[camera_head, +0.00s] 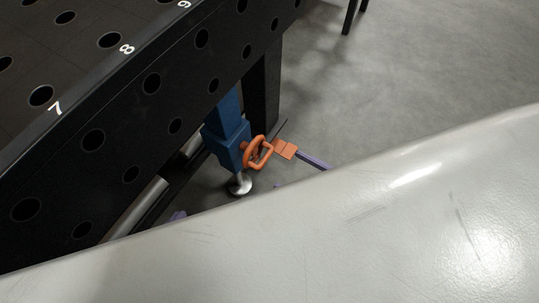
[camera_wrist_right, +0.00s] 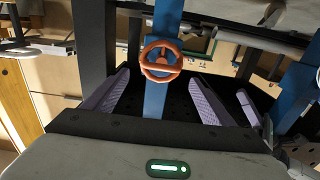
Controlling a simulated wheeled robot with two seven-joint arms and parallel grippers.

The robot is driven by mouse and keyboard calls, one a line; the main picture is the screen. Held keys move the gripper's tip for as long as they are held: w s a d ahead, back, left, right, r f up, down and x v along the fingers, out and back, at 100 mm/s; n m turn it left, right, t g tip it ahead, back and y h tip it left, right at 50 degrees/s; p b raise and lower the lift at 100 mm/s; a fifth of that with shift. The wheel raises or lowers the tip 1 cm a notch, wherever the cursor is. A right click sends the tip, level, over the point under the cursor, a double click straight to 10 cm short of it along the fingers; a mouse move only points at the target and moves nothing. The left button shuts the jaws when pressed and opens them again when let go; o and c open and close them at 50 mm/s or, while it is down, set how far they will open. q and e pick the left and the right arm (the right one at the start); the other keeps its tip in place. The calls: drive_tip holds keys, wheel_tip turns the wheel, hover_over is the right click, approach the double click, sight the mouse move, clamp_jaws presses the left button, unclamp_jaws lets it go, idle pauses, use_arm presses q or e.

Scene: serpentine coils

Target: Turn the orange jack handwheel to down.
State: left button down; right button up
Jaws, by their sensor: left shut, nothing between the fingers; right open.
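The orange handwheel (camera_head: 258,152) sits on the side of the blue jack (camera_head: 226,140), under the edge of the black table. In the right wrist view the handwheel (camera_wrist_right: 160,61) shows face-on, in front of a blue post (camera_wrist_right: 155,98). My right gripper (camera_wrist_right: 158,75) is open there. Its two purple fingers appear on either side of the wheel, with clear gaps and no visible contact. In the head view a pale arm surface of mine covers the lower right and hides most of the hand. I cannot make out my left gripper.
The black perforated table (camera_head: 120,95), marked 7, 8 and 9, fills the upper left. A small orange block (camera_head: 285,149) and a purple bar (camera_head: 312,160) show right of the wheel; I cannot tell what they belong to.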

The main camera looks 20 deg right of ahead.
sight(255, 153)
drive_tip(key=x, duration=0.7)
drive_tip(key=shift+a+b, duration=0.15)
drive_tip(key=shift+b, duration=0.3)
drive_tip(key=shift+w, duration=0.15)
drive_tip(key=c, duration=0.8)
